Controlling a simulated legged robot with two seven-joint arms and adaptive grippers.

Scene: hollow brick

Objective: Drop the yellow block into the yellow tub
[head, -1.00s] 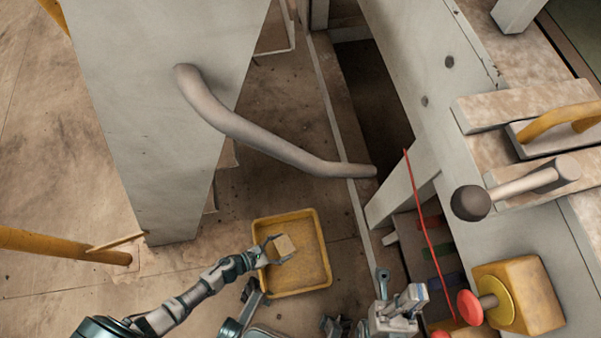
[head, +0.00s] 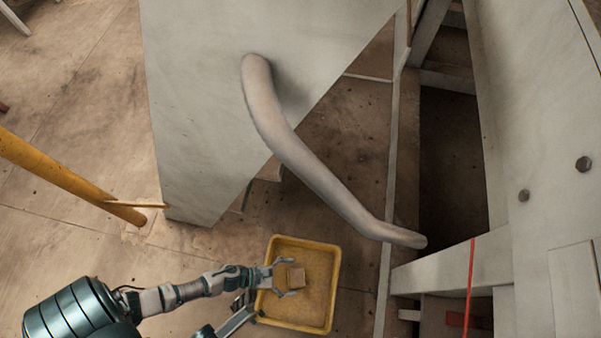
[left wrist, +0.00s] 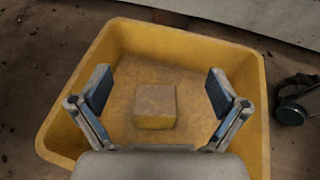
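The yellow block (head: 296,277) is a small dull-yellow cube inside the yellow tub (head: 336,268). In the left wrist view the block (left wrist: 155,107) appears to sit on the floor of the tub (left wrist: 255,75), clear of its walls. My left gripper (head: 283,277) is over the tub. In the left wrist view the fingers of my left gripper (left wrist: 153,90) are spread wide, with gaps on both sides of the block.
A grey panel (head: 215,90) with a thick bent handle (head: 300,160) stands beyond the tub. A yellow pole (head: 70,180) is at the left. A pale frame with a dark opening (head: 450,160) is at the right. Bare floor lies left of the tub.

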